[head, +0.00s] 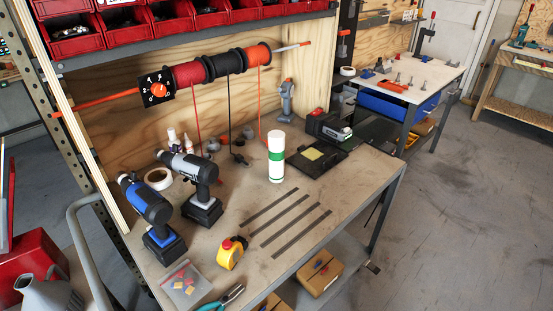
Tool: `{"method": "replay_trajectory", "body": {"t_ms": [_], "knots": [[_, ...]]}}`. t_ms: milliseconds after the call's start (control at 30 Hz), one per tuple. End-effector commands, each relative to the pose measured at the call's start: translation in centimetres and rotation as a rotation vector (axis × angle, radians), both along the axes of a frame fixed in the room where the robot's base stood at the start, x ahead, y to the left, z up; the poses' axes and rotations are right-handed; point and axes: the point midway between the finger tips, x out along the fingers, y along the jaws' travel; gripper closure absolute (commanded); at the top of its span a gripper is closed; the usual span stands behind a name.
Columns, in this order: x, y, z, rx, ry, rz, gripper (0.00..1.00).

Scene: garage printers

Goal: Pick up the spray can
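A white can with a green band (276,157), which looks like the spray can, stands upright on the workbench (330,212), a little right of the bench's middle. Nothing is in front of it in the head view, and no label can be read. My gripper does not show in this view.
Two cordless drills (150,212) (192,185) stand left of the can. A yellow tape measure (231,252) and several dark strips (289,222) lie in front. A black case (316,156) lies to its right. Cords hang from spools (189,74) behind.

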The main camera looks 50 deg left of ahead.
Motion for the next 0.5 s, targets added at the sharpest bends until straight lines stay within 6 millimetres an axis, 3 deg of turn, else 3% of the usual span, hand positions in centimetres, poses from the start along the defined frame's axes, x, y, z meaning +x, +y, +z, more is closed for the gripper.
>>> {"method": "replay_trajectory", "body": {"t_ms": [67, 500], "knots": [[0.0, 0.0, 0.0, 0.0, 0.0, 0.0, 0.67], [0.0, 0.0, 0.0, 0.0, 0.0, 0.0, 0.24]]}}
